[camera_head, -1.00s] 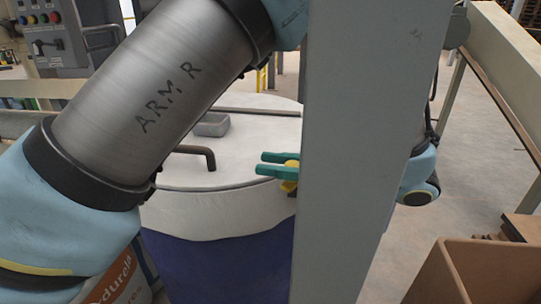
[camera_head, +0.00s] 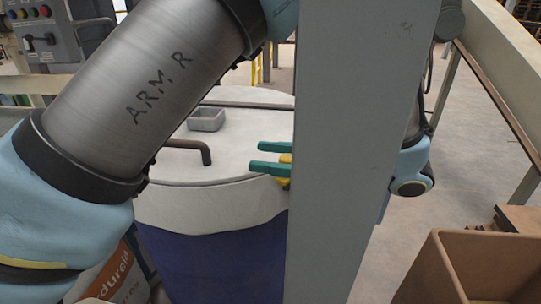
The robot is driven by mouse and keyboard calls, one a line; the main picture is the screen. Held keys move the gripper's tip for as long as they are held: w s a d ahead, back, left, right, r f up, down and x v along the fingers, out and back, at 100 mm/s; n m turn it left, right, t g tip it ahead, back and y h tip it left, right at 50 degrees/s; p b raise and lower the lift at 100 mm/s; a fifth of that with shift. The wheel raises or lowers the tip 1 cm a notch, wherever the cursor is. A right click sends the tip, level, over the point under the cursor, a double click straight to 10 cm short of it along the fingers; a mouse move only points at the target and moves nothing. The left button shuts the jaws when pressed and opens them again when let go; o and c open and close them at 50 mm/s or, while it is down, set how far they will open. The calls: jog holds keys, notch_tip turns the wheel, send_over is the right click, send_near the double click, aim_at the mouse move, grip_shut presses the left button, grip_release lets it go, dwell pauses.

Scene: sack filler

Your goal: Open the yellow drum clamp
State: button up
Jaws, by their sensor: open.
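The yellow drum clamp (camera_head: 285,158) shows only as small patches at the right rim of the white-topped drum (camera_head: 245,150). My gripper (camera_head: 257,157) has two teal fingers pointing left, one above the other in the picture. They are open, with a gap between them. Yellow shows between the fingers and just below the lower one. I cannot tell whether the fingers touch the clamp. A broad grey upright hides the rest of my gripper and probably part of the clamp.
The grey upright (camera_head: 355,150) stands close in front. A bent dark handle (camera_head: 190,146) and a small grey tray (camera_head: 207,119) are on the drum lid. A brown box (camera_head: 480,270) is at lower right. Bare floor (camera_head: 475,150) lies to the right.

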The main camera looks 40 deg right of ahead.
notch_tip(320, 180, up, 10)
jog(key=p, duration=0.9)
jog(key=shift+f, duration=0.1)
dwell(0.7)
